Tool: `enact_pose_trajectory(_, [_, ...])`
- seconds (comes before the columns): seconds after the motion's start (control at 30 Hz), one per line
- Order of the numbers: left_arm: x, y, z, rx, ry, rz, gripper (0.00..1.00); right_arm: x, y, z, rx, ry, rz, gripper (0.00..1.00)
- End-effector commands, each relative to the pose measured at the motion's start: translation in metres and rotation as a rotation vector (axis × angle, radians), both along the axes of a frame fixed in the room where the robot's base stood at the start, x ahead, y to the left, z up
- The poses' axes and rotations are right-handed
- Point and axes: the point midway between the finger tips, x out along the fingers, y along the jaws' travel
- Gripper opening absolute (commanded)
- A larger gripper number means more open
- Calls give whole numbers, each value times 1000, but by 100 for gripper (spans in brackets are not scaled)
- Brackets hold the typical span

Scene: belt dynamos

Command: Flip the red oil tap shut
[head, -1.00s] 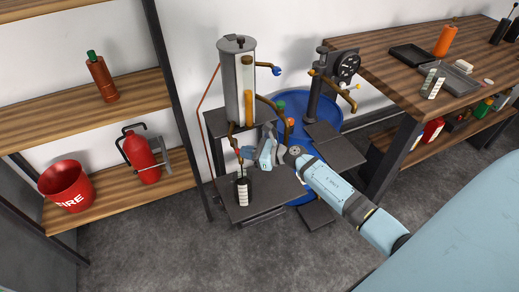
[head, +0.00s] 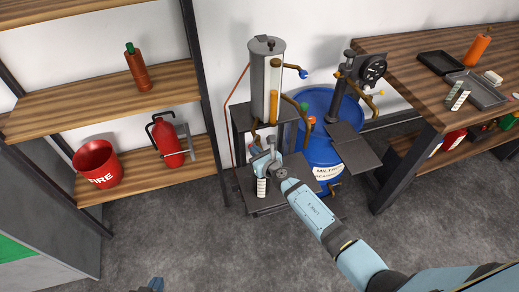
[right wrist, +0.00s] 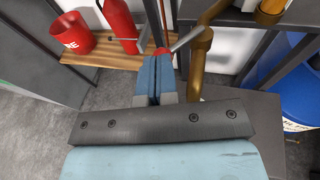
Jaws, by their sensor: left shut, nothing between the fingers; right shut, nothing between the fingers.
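In the right wrist view, the red oil tap shows as a grey lever with a red knob (right wrist: 163,53) at its end, slanting down left from a brown pipe (right wrist: 198,65). My right gripper (right wrist: 157,62) is shut and empty, its blue fingertips right at the knob. I cannot tell whether they touch. In the head view, my right gripper (head: 263,156) is in front of the brown pipe under the tall cylinder (head: 267,80) and hides the tap there. My left gripper (head: 154,285) shows only at the bottom edge, away from everything.
A small container with a pale label (head: 262,187) stands on the low dark platform beneath my right gripper. A blue drum (head: 322,150) is to the right. Shelves with a red bucket (head: 97,163) and a fire extinguisher (head: 168,142) are left. The floor in front is clear.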

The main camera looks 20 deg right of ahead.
Motion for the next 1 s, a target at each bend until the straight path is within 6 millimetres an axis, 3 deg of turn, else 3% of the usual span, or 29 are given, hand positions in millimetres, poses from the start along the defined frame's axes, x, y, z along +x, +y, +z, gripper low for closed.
enact_pose_trajectory(0.67, [0,0,20,-1,-2,0,0,8,20,2,0,0,-229,0])
enact_pose_trajectory(1.0, [0,0,6,0,0,0,0,26,37,-2,-3,0,-515,0])
